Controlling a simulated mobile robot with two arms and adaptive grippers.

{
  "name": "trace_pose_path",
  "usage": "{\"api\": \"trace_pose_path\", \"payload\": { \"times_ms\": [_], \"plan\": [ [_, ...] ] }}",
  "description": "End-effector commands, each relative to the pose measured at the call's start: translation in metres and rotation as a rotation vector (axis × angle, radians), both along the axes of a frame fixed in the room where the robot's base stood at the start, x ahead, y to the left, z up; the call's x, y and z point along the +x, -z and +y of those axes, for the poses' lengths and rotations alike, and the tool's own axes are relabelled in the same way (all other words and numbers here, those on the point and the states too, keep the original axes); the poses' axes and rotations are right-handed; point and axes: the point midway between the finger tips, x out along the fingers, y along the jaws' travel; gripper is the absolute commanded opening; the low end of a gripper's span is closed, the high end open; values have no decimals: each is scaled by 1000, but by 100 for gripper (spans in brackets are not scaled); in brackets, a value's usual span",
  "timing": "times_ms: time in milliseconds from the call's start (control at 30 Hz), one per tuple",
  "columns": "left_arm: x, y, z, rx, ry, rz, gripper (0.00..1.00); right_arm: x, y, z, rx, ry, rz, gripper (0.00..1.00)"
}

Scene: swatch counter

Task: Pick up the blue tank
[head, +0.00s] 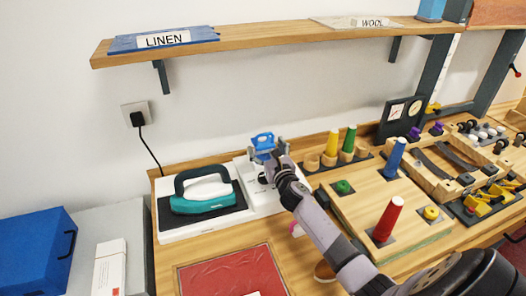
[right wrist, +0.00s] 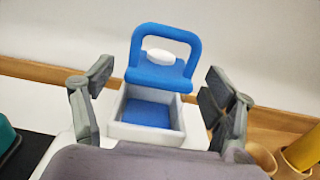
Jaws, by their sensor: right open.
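The blue tank (right wrist: 160,68), with a loop handle and a white cap, stands upright at a pale open-topped box (right wrist: 150,115) whose inside floor is blue. I cannot tell how the two join. In the head view the tank (head: 263,141) is at the back of the white station board, beyond my right gripper (head: 268,158). In the right wrist view my right gripper (right wrist: 158,88) is open, one finger on each side of the tank, with gaps and no visible contact. My left gripper is not in view.
A teal iron (head: 202,204) on a dark pad is left of the tank. Yellow and green cones (head: 332,143) in wooden cups are to its right. A wooden board (head: 375,210) with red and blue cones lies nearer. A shelf (head: 270,38) hangs above; a red cloth (head: 232,272) lies in front.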

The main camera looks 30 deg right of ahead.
Motion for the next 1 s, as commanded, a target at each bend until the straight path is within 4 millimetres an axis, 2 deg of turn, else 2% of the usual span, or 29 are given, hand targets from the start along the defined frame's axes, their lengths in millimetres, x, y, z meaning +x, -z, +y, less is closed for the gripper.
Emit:
{"api": "trace_pose_path", "payload": {
  "times_ms": [100,200,467,1000],
  "plan": [
    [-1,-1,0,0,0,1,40,13,-1,-3,2,1,-1,78],
    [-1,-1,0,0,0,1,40,18,0,-4,0,-1,-1,78],
    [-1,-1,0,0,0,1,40,18,0,-4,-1,-1,0,78],
    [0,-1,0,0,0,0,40,18,0,-4,-1,-1,0,42]
  ]
}}
